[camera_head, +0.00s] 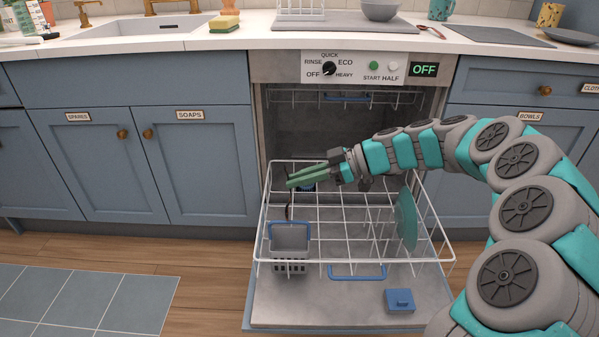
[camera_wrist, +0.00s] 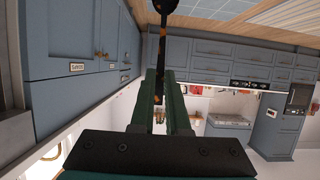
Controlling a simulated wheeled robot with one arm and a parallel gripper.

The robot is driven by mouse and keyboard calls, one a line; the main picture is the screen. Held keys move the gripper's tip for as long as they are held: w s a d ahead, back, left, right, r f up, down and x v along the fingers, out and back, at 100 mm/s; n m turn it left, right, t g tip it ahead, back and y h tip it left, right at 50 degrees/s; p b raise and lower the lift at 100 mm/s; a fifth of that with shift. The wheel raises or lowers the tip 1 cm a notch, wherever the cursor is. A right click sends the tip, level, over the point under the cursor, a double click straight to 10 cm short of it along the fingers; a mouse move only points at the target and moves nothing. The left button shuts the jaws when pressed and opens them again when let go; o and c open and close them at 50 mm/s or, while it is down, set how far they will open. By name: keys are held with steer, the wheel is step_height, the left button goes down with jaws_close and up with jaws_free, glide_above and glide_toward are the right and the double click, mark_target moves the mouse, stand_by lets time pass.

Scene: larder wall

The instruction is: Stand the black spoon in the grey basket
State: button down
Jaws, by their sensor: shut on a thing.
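The black spoon (camera_wrist: 166,48) is held between the fingers of my gripper (camera_wrist: 161,85) in the wrist view, with its bowl end at the top edge and orange-brown specks along its handle. In the head view my gripper (camera_head: 289,183) is above the pulled-out lower rack, and a short dark length of the spoon (camera_head: 288,211) hangs below the fingertips. The grey basket (camera_head: 290,240) with a blue rim stands at the rack's front left, below and close to the spoon. I cannot tell whether the spoon's lower end is over the basket's opening.
The white wire rack (camera_head: 345,262) sits over the open dishwasher door (camera_head: 325,310). A green plate (camera_head: 405,220) stands at its right. A dark blue item (camera_head: 306,188) is partly hidden behind my gripper. A blue block (camera_head: 400,300) is on the door. The rack's middle is mostly clear.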

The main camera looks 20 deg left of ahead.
steer(key=shift+f+p, duration=0.85)
steer(key=shift+f, duration=1.35)
step_height(320, 180, down, 8)
steer(key=b, duration=0.9)
steer(key=shift+r, duration=0.1)
steer(key=shift+b, duration=0.3)
steer(key=c, duration=0.8)
jaws_free()
steer(key=shift+c, duration=0.2)
steer(key=v, duration=0.7)
steer(key=shift+d, duration=0.35)
steer(key=shift+r, duration=0.15)
